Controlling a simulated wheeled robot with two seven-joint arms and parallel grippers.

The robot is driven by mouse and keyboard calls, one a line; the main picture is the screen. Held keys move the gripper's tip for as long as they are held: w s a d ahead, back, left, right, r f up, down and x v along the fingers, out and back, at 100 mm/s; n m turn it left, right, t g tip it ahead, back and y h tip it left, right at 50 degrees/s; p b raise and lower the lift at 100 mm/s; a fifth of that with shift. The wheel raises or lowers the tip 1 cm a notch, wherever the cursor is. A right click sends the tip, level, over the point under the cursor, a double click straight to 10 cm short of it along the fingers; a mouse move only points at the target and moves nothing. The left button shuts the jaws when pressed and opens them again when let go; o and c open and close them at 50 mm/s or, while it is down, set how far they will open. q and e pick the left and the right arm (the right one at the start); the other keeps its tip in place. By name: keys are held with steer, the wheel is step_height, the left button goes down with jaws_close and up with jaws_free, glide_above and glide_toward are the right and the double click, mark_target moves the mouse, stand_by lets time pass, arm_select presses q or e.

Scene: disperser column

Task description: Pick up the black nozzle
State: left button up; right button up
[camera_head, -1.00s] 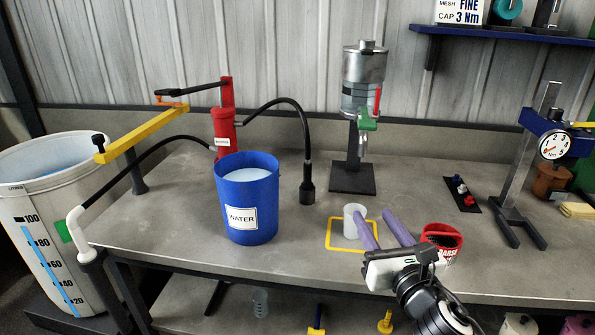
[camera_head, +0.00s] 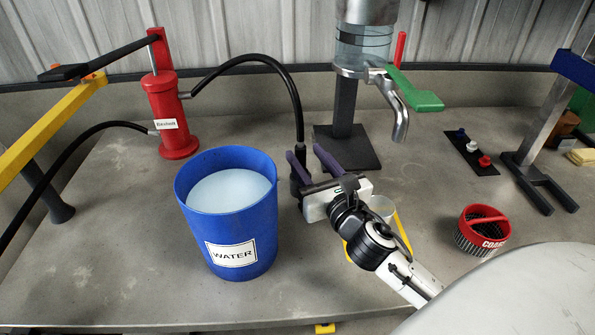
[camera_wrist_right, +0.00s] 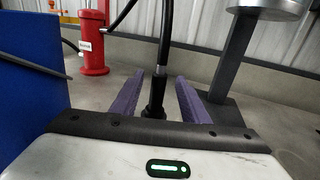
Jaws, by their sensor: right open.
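The black nozzle (camera_head: 297,188) hangs at the end of a black hose (camera_head: 285,85) that arches from the red pump. It stands upright just right of the blue water bucket (camera_head: 262,225). My right gripper (camera_head: 309,155) is open, with its two purple fingers pointing at the nozzle. In the right wrist view the nozzle (camera_wrist_right: 154,98) shows between the two fingers (camera_wrist_right: 155,90), with gaps on both sides. The gripper body hides the nozzle's lower end there. My left gripper is not in view.
The red pump (camera_head: 168,115) stands behind the bucket. A dispenser with a metal spout (camera_head: 398,120) and dark base (camera_head: 346,148) stands at the back. A white cup (camera_head: 382,207) is close by my right wrist. A red sieve (camera_head: 482,230) stands at the right.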

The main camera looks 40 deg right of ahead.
mark_target(303, 159)
step_height(303, 159, down, 2)
steer(key=shift+f, duration=0.2)
steer(key=shift+x, duration=1)
steer(key=shift+w+d+r, duration=0.15)
steer(key=shift+w, duration=0.2)
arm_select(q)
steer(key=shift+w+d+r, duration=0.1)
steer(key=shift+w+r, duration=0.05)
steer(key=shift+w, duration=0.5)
arm_select(e)
steer(key=x, duration=0.5)
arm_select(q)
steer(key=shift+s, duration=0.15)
arm_select(e)
jaws_close()
